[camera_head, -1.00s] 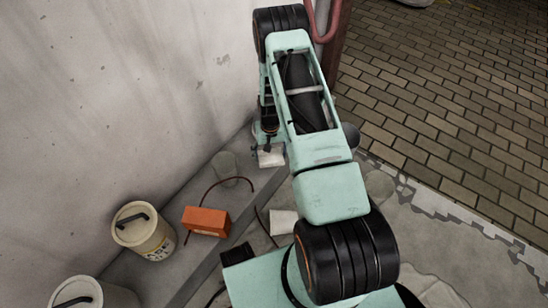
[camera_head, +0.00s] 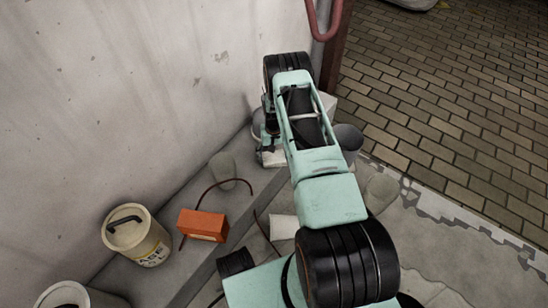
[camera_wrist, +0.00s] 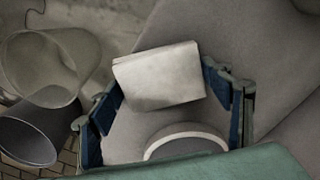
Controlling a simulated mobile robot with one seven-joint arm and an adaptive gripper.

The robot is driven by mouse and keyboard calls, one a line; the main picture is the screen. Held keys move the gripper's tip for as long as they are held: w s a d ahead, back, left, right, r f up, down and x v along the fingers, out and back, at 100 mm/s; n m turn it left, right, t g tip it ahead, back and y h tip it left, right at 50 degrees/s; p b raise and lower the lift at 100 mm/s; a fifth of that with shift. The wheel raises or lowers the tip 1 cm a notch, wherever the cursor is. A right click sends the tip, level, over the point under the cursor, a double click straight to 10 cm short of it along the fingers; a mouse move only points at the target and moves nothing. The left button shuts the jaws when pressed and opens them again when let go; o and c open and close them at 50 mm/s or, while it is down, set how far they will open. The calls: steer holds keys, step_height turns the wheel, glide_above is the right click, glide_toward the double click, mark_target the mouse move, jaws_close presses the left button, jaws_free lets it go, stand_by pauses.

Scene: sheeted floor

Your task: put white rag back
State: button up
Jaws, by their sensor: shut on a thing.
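The white rag (camera_wrist: 160,75) is a folded, flat bundle. It lies between the blue fingers of my gripper (camera_wrist: 163,108) in the wrist view, and the gripper is shut on it. In the head view the rag (camera_head: 272,159) shows as a small pale patch under my gripper (camera_head: 268,153), over the far part of the grey ledge (camera_head: 178,248) by the wall. I cannot tell whether the rag touches the ledge. My arm hides part of the ledge's far end.
A round rim (camera_wrist: 185,137) lies close to the gripper in the wrist view. A dark grey bucket (camera_head: 348,138) stands right of my arm.

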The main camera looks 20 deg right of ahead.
mark_target(274, 157)
steer(key=shift+r, duration=0.1)
steer(key=shift+f, duration=0.2)
steer(key=o, duration=1)
steer(key=shift+r, duration=0.1)
step_height(274, 157, up, 12)
steer(key=p, duration=0.4)
steer(key=shift+r, duration=0.1)
